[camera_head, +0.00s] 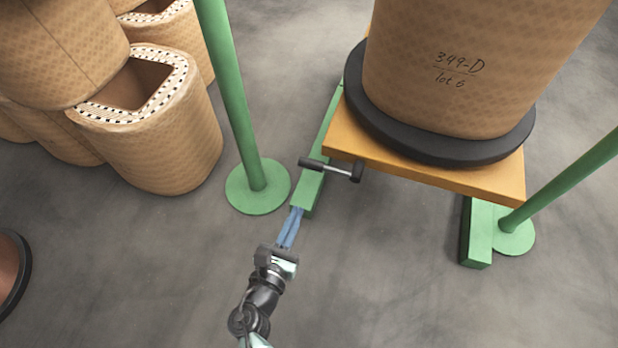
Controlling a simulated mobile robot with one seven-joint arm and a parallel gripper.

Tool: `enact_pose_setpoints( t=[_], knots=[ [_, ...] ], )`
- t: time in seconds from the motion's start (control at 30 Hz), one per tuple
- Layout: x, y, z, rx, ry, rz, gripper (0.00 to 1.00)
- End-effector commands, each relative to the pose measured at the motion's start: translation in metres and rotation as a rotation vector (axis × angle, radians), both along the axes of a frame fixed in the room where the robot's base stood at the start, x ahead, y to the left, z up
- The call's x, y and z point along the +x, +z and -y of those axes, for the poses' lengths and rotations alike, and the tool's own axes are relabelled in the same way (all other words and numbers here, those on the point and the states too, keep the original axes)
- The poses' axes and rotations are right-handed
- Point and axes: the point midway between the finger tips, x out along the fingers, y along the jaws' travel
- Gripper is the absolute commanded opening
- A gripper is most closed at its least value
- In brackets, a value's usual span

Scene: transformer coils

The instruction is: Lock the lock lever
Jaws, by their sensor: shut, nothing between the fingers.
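The lock lever (330,169) is a dark metal bar with a black grip at its left end and a black rounded hub at its right end. It sits at the front left corner of the orange platform, over the end of the left green rail (309,190), and lies nearly level in the picture. My gripper (297,211) is shut and empty, its blue fingers pointing up the picture. The fingertips are at or just in front of the rail's near end, below the lever and apart from it. Whether they touch the rail I cannot tell.
The orange platform (430,178) bears a big tan coil (470,60) on a black base. A green post (240,110) with a round foot stands left of the rail, another (565,180) at right. Several tan coils stand at upper left. The floor in front is clear.

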Motion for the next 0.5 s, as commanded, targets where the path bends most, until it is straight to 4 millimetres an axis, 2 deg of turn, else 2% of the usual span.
enact_pose_setpoints(
  t=[0.27, 0.37, 0.5],
  knots=[
    [0.002, 0.0, 0.001, 0.003, -0.001, 0.001, 0.0],
    [0.008, -0.002, 0.003, 0.004, -0.003, 0.002, 0.0],
    [0.029, -0.007, 0.01, 0.005, -0.005, 0.005, 0.0]
  ],
)
